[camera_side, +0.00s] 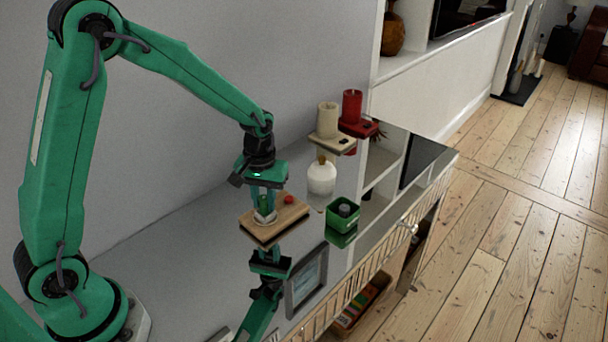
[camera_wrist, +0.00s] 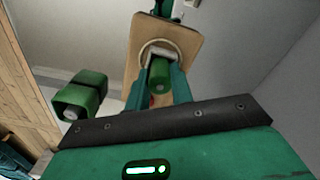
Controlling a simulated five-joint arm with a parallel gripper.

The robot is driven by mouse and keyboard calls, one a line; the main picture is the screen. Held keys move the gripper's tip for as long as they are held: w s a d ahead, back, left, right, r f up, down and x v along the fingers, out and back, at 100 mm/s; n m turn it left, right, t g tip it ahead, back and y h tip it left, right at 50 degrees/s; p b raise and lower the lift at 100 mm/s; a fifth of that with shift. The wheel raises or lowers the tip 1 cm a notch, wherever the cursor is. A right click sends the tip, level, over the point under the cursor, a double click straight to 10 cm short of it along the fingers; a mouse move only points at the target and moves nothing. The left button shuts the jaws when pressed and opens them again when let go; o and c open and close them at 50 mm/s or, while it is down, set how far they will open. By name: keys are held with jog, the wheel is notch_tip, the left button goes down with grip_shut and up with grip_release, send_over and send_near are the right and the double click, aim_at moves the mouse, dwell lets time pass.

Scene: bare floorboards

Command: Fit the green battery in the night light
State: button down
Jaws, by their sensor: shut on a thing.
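The green battery (camera_side: 264,202) is held between the fingers of my gripper (camera_side: 264,197), which is shut on it. In the wrist view the battery (camera_wrist: 160,72) sits between the fingertips, roughly over a pale ring with a light-coloured hollow. The night light seems to be the wooden board (camera_side: 285,218) with this ring and a red knob (camera_side: 289,199) on it. The board also shows in the wrist view (camera_wrist: 182,32). The battery's lower end is at or just above the ring. I cannot tell whether it is inside. The fingers partly hide the ring.
A green box (camera_side: 343,213) with a grey round thing in it stands right of the board. Behind are a white bottle (camera_side: 321,177), a cream candle (camera_side: 327,120) and a red candle (camera_side: 351,107) on small stands.

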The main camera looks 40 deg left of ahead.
jog(key=shift+f, duration=0.5)
jog(key=c, duration=1.1)
grip_release()
jog(key=shift+c, duration=0.2)
jog(key=shift+r, duration=3.5)
jog(key=shift+s+r, duration=0.25)
jog(key=shift+r, duration=0.25)
jog(key=s+r+m+t, duration=0.2)
jog(key=s+r, duration=0.4)
jog(key=s, duration=0.3)
jog(key=s+r+m+t, duration=0.3)
jog(key=s+r, duration=0.3)
jog(key=s, duration=0.3)
jog(key=shift+s+a+r+t, duration=0.2)
jog(key=shift+s+t, duration=0.1)
jog(key=shift+s, duration=0.05)
